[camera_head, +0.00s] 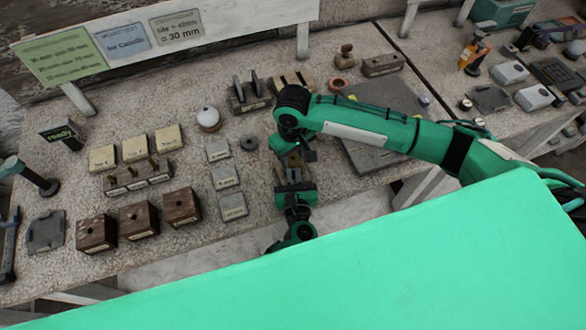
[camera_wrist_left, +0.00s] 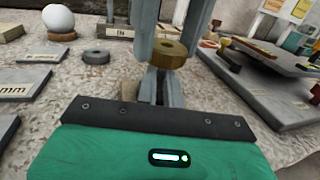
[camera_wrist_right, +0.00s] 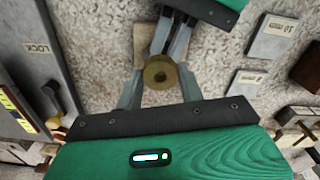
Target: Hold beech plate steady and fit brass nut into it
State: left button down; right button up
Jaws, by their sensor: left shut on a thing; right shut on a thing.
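The brass nut (camera_wrist_right: 158,72) is a round gold-brown ring between the fingertips of my right gripper (camera_head: 293,158). In the left wrist view the nut (camera_wrist_left: 168,54) hangs above the fingers of my left gripper (camera_head: 296,188). My left gripper is shut on the beech plate, a pale tan piece that shows partly in the right wrist view (camera_wrist_right: 146,44) and beside the fingers in the left wrist view (camera_wrist_left: 130,88). The fingers hide much of the plate. The nut appears just above it; I cannot tell whether they touch. The nut is hidden in the head view.
Small grey slabs (camera_head: 225,177) and a grey ring (camera_head: 249,143) lie left of the grippers. A large dark grey plate (camera_head: 368,156) lies to the right. Dark wooden blocks (camera_head: 181,207) stand at the front left. A white sphere (camera_head: 208,118) sits on a stand behind.

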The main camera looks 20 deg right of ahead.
jog(key=shift+f, duration=0.5)
jog(key=o, duration=1.2)
jog(key=shift+c, duration=0.2)
jog(key=c, duration=0.3)
jog(key=shift+f, duration=0.15)
